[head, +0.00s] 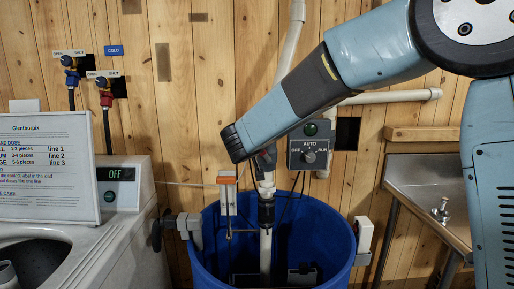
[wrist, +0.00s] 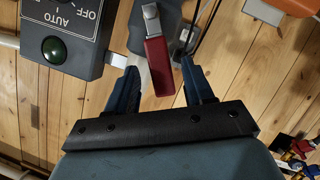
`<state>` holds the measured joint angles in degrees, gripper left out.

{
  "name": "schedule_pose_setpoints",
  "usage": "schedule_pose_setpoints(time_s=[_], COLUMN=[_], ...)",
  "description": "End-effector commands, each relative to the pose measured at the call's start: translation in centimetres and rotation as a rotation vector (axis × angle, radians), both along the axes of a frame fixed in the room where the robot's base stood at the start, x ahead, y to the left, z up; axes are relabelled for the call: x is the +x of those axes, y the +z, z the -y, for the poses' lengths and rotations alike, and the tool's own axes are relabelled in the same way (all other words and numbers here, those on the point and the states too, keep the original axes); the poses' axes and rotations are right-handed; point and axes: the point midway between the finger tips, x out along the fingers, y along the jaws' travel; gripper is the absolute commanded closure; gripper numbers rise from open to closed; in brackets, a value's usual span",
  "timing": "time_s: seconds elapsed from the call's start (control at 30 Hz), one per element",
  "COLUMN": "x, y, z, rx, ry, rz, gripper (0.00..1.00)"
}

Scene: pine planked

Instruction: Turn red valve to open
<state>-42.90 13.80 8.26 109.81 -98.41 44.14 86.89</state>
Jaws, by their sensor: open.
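A red lever handle (wrist: 158,66) with a metal stem shows in the wrist view, by the pale pipe. My gripper (wrist: 160,84) is open, with one dark finger on each side of the lever's free end; I cannot tell whether they touch it. In the head view my gripper (head: 262,162) is at the pipe above the blue barrel, and the arm hides most of the lever. A second red valve (head: 105,97), a small tap under an OPEN/SHUT plate, is on the wall at left, far from my gripper; its handle position is too small to tell.
A control box (head: 310,150) with a green lamp and knob is close beside my gripper. The blue barrel (head: 210,255) stands below, with an orange-topped part (head: 227,178) at its left. A blue tap (head: 70,70), a washer (head: 125,225) and a sink (head: 435,195) flank it.

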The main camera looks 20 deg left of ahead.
Motion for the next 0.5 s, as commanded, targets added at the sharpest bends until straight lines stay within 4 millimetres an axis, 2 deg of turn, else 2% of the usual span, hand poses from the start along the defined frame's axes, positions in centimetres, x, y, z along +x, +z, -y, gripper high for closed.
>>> schedule_pose_setpoints(time_s=[0.2,0.5], x=[-4.3,-9.2], y=[1.5,3.1], z=[0.3,0.7], rx=[0.0,0.0], ry=[0.004,0.002], rz=[0.0,0.0], gripper=[0.48,0.48])
